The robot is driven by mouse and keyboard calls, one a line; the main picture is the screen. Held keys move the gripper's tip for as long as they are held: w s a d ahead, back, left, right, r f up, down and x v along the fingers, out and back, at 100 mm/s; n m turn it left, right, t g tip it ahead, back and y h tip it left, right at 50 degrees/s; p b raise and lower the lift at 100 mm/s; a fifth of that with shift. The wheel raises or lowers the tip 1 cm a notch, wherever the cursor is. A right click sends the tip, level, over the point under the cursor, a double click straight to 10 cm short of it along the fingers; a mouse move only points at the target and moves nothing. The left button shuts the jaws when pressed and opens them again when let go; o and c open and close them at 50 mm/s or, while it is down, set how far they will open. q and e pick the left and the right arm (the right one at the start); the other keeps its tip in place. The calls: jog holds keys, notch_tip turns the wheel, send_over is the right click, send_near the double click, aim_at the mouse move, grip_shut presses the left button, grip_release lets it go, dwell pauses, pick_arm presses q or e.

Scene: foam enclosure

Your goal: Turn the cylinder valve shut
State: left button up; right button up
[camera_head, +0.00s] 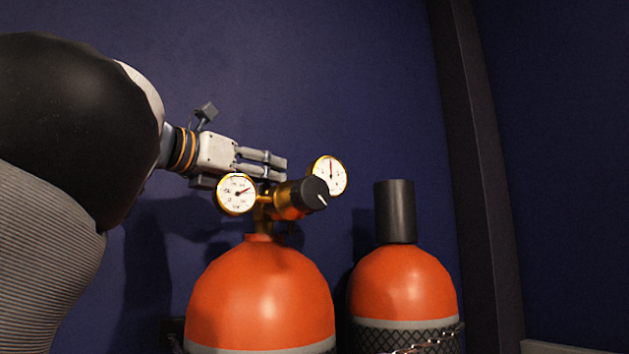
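An orange cylinder (262,295) stands upright in the lower middle of the head view. A brass valve and regulator body (287,200) sits on its neck, with a black knob (316,191) bearing a white mark and facing me. A white dial gauge (236,194) is on its left, another (329,175) on its right. My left gripper (277,168) reaches in from the left, its grey fingers pointing right just above the brass body. Gauge and brass parts overlap its lower edge, so contact and finger opening cannot be told. My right gripper is not in view.
A second orange cylinder (403,285) with a black cap (395,211) and dark netting stands close on the right. A dark blue wall (330,70) is behind, with a dark upright post (478,150) at right. Space above the gauges is clear.

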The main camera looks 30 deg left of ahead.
pick_arm(q)
jog(key=shift+m+h, duration=0.3)
jog(key=shift+h, duration=0.2)
jog(key=m+h, duration=0.1)
jog(key=h, duration=0.1)
jog(key=m+g+h, duration=0.1)
jog(key=shift+a+m+h, duration=0.3)
jog(key=shift+h, duration=0.1)
jog(key=shift+w+a+f+m+g+h, duration=0.1)
jog(key=shift+m+g+h, duration=0.5)
jog(key=shift+h, duration=0.3)
jog(key=shift+w+m+g+h, duration=0.1)
jog(key=shift+m+g+h, duration=0.4)
jog(key=shift+m+h, duration=0.3)
jog(key=shift+g+h, duration=0.4)
jog(key=shift+h, duration=0.2)
jog(key=o, duration=1.2)
jog(key=shift+c, duration=0.2)
jog(key=v, duration=0.7)
jog(key=shift+s, duration=0.25)
